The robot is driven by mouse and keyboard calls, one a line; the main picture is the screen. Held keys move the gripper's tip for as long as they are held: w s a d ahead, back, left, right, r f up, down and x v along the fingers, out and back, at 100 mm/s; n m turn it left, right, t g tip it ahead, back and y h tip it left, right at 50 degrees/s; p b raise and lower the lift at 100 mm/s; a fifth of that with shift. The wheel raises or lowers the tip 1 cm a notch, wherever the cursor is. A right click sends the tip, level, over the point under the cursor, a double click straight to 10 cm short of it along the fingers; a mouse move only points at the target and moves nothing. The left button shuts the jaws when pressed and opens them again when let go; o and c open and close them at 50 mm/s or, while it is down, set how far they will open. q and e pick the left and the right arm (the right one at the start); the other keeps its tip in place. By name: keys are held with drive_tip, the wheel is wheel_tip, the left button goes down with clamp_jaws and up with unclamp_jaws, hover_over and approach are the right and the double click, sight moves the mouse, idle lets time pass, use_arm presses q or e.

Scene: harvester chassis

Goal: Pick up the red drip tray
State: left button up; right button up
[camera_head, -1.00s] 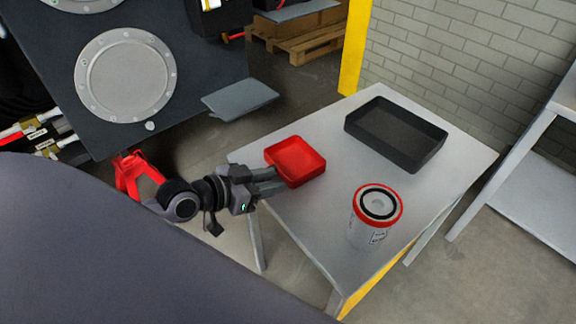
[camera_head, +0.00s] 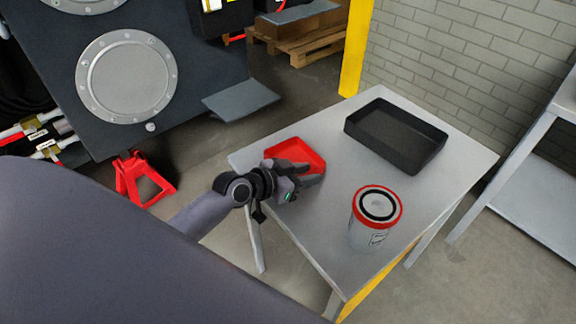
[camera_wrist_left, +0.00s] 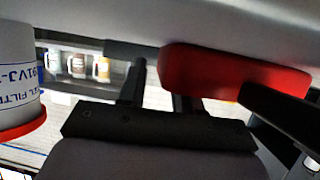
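The red drip tray (camera_head: 292,149) lies on the grey table in the head view, at its left edge near the back. My left gripper (camera_head: 315,174) is at the tray's near side and hides part of it. In the left wrist view the fingers (camera_wrist_left: 200,92) are apart. The red tray (camera_wrist_left: 225,75) shows close by, partly behind the right-hand finger. I cannot tell whether a finger touches it. My right gripper is in neither view.
On the table (camera_head: 300,225) stand a black tray (camera_head: 397,137) at the back right and a white canister with a red lid (camera_head: 374,220) to the right of my gripper. The chassis plate (camera_head: 180,55) is at the back left. A red stand (camera_head: 145,183) is on the floor.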

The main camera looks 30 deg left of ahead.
use_arm(q)
drive_tip(key=shift+w+d+f, duration=0.3)
drive_tip(key=shift+w, duration=0.3)
clamp_jaws()
drive_tip(key=shift+r, duration=0.1)
